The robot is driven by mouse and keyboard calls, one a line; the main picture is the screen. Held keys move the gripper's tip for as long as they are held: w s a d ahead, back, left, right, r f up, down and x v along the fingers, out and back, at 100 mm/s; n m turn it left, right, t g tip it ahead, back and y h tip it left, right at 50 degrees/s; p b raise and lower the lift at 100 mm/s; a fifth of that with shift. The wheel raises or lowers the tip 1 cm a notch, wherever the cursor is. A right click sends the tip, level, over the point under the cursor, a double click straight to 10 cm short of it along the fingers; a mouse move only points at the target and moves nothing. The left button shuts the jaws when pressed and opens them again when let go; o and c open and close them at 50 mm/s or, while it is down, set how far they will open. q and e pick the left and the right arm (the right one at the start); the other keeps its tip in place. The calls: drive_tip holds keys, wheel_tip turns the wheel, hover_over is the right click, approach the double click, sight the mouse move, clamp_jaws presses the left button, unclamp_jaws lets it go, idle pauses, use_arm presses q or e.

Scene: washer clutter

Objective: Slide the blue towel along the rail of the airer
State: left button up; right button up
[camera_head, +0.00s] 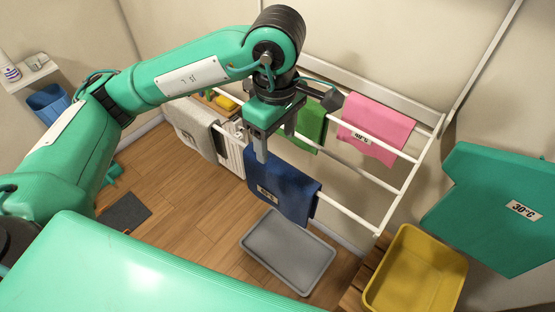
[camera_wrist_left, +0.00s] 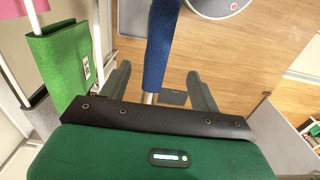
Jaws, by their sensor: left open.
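The blue towel (camera_head: 283,186) hangs over the front rail (camera_head: 345,215) of the white airer, with a pale label on its face. In the left wrist view the towel (camera_wrist_left: 161,45) shows as a narrow blue strip, with a short bit of bare rail at its lower end. My left gripper (camera_head: 275,143) points down over the towel's left, upper end in the head view. It is open. In the wrist view its fingers stand apart on either side of the strip; I cannot tell whether either touches the cloth. My right gripper is not in view.
A grey towel (camera_head: 195,128) hangs left of the blue one, a green towel (camera_head: 312,125) and a pink towel (camera_head: 376,128) on rails behind. A grey tray (camera_head: 288,252) lies on the floor below.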

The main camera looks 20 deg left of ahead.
sight(277, 162)
use_arm(q)
drive_tip(key=shift+w+f, duration=0.25)
drive_tip(key=shift+f, duration=0.95)
wheel_tip(277, 162, down, 3)
drive_tip(key=shift+s+f+p, duration=0.1)
drive_tip(key=shift+p, duration=0.5)
wheel_tip(277, 162, down, 5)
drive_tip(key=shift+r+p, duration=0.1)
drive_tip(key=shift+p, duration=0.65)
drive_tip(key=shift+f, duration=0.6)
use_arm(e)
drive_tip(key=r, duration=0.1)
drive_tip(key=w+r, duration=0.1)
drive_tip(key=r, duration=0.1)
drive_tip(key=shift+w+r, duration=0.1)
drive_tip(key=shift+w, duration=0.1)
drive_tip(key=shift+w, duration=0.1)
